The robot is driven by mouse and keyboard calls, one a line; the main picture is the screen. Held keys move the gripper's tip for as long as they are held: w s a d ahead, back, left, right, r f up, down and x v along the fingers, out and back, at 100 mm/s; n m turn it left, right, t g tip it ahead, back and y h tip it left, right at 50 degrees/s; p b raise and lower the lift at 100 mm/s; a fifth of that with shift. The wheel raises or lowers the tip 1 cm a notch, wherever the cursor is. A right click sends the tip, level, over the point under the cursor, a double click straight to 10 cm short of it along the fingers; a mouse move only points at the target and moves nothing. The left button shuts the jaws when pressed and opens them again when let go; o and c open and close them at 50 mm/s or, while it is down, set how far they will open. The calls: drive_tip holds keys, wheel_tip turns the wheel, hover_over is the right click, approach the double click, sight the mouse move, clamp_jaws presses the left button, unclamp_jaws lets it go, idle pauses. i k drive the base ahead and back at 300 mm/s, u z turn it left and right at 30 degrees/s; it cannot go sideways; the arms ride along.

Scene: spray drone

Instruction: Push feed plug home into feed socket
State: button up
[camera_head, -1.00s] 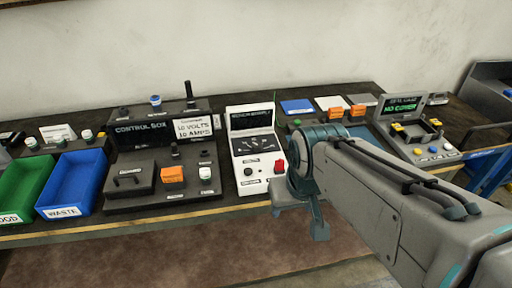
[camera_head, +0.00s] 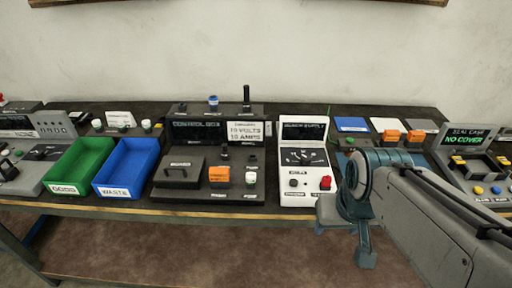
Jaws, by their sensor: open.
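I cannot pick out the feed plug or the feed socket by name. An orange block (camera_head: 219,176) and a white-capped part (camera_head: 251,179) sit on the front of the dark control box (camera_head: 197,131). Two more orange blocks (camera_head: 391,136) stand at the back, right of the white bench supply (camera_head: 304,158). My gripper (camera_head: 362,243) is partly seen at the end of my arm, in front of the bench edge and right of the bench supply. It is open, and I see nothing held. My wrist hides part of it and of the bench behind.
A green bin (camera_head: 80,167) and a blue waste bin (camera_head: 128,168) stand left of the control box. A grey unit reading NO COVER (camera_head: 467,140) is at the right. The wooden front edge (camera_head: 150,212) of the bench runs across; floor lies clear below it.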

sight(325, 181)
drive_tip(key=k, duration=0.65)
drive_tip(key=u, duration=0.5)
drive_tip(key=i, duration=1.15)
drive_tip(key=z, duration=0.55)
